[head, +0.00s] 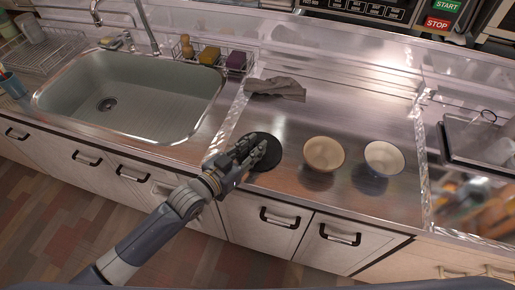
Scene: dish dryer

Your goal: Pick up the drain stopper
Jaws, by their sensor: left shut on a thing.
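The drain stopper (268,161) is a round black disc on the steel counter, right of the sink and near the front edge. My left gripper (262,148) reaches over it from the lower left and is shut on it. The fingers cover part of the disc, and the exact contact is hard to see. I cannot tell whether the disc is lifted off the counter. My right gripper is not in view.
The empty sink (150,105) with its drain hole lies to the left. A beige bowl (323,154) and a white bowl (384,158) stand right of the stopper. A grey cloth (275,87) lies behind. Blurred orange items (470,200) are at far right.

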